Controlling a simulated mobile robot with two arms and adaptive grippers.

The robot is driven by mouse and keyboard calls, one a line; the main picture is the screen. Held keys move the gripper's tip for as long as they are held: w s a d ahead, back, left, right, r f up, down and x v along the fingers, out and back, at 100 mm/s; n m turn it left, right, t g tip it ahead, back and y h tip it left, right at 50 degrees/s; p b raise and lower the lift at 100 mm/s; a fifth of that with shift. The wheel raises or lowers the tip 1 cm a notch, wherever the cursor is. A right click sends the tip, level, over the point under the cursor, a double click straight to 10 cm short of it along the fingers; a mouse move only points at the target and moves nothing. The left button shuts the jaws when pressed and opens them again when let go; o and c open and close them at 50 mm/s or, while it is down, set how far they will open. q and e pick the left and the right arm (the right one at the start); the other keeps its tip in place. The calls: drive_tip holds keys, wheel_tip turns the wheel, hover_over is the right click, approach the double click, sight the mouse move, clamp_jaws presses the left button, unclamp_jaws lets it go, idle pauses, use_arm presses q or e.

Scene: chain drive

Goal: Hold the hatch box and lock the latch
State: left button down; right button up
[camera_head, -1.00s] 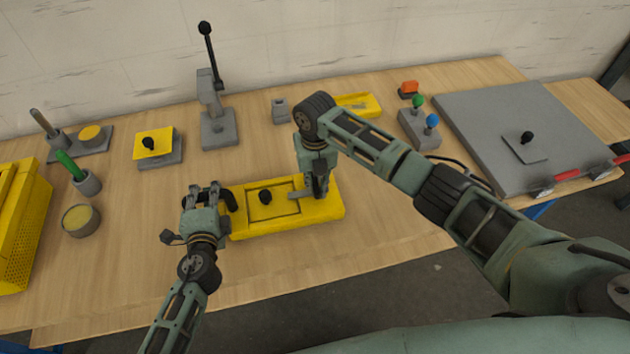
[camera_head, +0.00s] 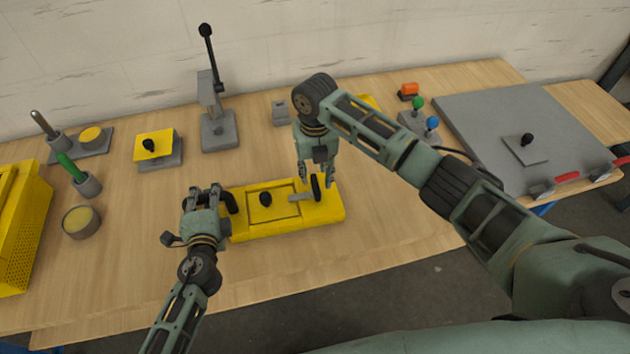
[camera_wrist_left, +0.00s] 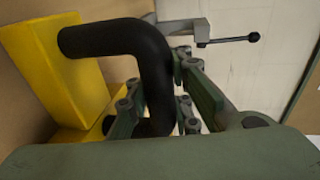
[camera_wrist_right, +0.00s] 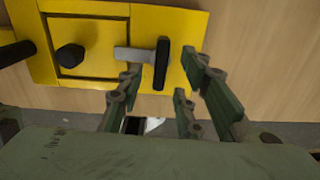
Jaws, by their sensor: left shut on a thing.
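The yellow hatch box (camera_head: 250,228) lies on the bench. Its square hatch lid (camera_head: 283,204) is closed flat and has a black knob (camera_head: 265,198). The latch is a grey bar (camera_wrist_right: 133,54) with an upright black grip (camera_wrist_right: 161,64); the bar points left across the lid's right seam. At the box's left end is a bent black handle (camera_wrist_left: 120,40). My left gripper (camera_head: 207,189) is shut on this handle.
A yellow-topped block (camera_head: 153,147), a grey lever stand (camera_head: 218,130) and a small grey block (camera_head: 281,112) stand behind the box. Green and blue knobs (camera_head: 432,123) and a large grey panel (camera_head: 500,110) lie to the right. Bench in front is clear.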

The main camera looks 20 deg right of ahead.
use_arm(q)
drive_tip(key=shift+r, duration=0.1)
use_arm(e)
wheel_tip(320, 180, up, 7)
idle(0.4)
use_arm(q)
drive_tip(key=c, duration=1.5)
unclamp_jaws()
